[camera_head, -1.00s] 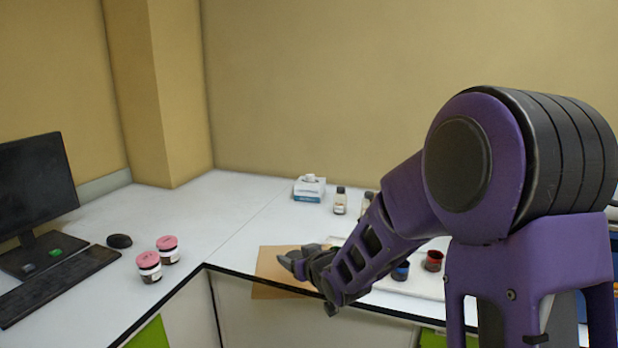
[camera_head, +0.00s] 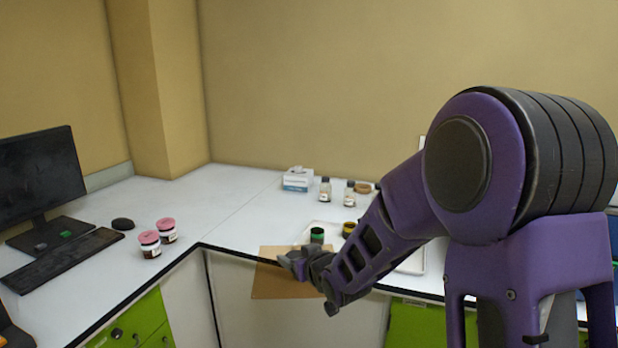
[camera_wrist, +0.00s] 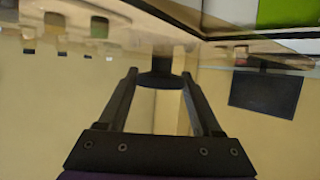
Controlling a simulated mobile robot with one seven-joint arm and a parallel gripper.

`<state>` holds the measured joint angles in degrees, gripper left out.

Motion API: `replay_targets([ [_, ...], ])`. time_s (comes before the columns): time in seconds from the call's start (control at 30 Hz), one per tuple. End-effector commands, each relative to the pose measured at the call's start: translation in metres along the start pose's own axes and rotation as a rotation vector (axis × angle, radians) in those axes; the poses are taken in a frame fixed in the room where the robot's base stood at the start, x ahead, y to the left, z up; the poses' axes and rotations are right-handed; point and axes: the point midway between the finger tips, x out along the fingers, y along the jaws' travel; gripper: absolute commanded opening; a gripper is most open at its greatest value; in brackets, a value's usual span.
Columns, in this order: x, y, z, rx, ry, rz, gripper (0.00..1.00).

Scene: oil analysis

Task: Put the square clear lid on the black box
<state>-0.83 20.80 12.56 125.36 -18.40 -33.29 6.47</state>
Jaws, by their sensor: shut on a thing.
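The square clear lid (camera_head: 270,287) shows as a tan-tinted see-through sheet hanging at the counter's front edge. My gripper (camera_head: 290,262) is shut on it near its upper right part. In the wrist view the fingers (camera_wrist: 161,80) close around a dark block, and a brownish see-through sheet (camera_wrist: 130,35) spans the upper part. The exact grip point is hard to make out. I cannot pick out the black box in either view; my arm hides part of the counter.
Two bottles (camera_head: 325,190) and a tissue box (camera_head: 298,179) stand behind. Pink-capped jars (camera_head: 150,243) and a monitor (camera_head: 38,180) are at left. The counter's left-middle is clear.

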Motion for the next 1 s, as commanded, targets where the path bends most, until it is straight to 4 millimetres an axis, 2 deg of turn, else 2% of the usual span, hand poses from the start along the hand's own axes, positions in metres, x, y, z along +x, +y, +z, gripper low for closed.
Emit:
replay_targets([
  [0.27, -0.016, 0.056, 0.066, 0.068, -0.006, 0.162, 0.00],
  [0.4, -0.036, 0.089, 0.104, 0.111, -0.006, 0.270, 0.00],
  [0.53, -0.056, 0.113, 0.130, 0.145, -0.003, 0.352, 0.00],
  [0.7, -0.070, 0.128, 0.145, 0.166, 0.001, 0.404, 0.00],
  [1.0, -0.071, 0.130, 0.147, 0.169, 0.003, 0.409, 0.00],
])
